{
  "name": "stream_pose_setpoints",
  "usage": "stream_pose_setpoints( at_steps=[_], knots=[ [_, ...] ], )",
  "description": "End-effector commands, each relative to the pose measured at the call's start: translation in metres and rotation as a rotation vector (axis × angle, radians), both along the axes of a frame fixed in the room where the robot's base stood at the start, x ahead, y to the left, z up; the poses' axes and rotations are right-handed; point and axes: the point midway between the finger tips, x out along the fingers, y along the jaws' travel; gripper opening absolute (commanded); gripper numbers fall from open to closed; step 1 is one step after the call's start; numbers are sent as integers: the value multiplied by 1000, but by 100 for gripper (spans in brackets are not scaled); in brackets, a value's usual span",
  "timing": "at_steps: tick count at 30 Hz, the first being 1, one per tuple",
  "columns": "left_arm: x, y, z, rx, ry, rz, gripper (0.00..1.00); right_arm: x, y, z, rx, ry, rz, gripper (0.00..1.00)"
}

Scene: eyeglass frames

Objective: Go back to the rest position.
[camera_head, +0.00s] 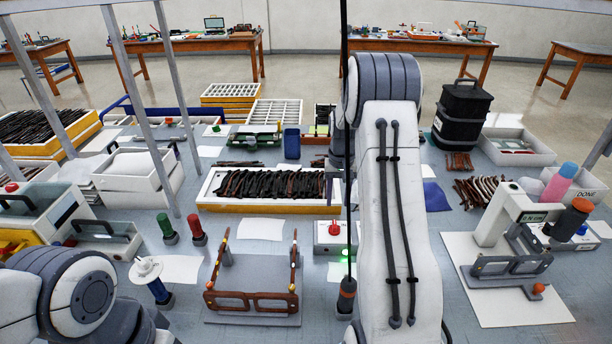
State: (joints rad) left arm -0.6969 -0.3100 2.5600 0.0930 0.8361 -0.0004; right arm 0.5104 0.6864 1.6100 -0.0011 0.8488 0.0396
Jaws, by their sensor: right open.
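My right arm (392,210) rises through the middle of the camera_head view and bends at a large grey joint (383,78). Its gripper is mostly hidden behind the arm; only dark parts (338,150) show at the arm's left edge, above the bench. I see nothing held there. My left arm (85,295) shows at the lower left corner as a white and grey joint; its gripper is out of view. A brown eyeglass frame (250,302) with its temples up rests on a grey plate at the front. A dark frame (512,265) sits at the white station on the right.
A tray (205,197) of brown frame parts lies mid-bench, partly behind my right arm. A screwdriver (347,290) hangs on a cord beside that arm. Red and green bottles (197,232) stand left. A black bin (462,115) stands back right. Slanted grey posts (180,100) cross the left side.

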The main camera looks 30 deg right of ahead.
Motion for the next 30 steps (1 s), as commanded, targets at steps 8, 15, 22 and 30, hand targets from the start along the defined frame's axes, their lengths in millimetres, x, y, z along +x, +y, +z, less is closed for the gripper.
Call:
stream_pose_setpoints(
  at_steps=[8, 15, 22, 30],
  knots=[
    [0, 0, 0, 0, 0, 0, 46, 3, 18, 7, 0, -4, 34, 46],
    [0, 0, 0, 0, 0, 0, 46, -6, 156, 57, 10, -26, 309, 46],
    [0, 0, 0, 0, 0, 0, 46, -96, 301, 99, 33, -46, 682, 46],
    [0, 0, 0, 0, 0, 0, 46, -235, 368, 109, 69, -58, 1072, 46]
  ],
)
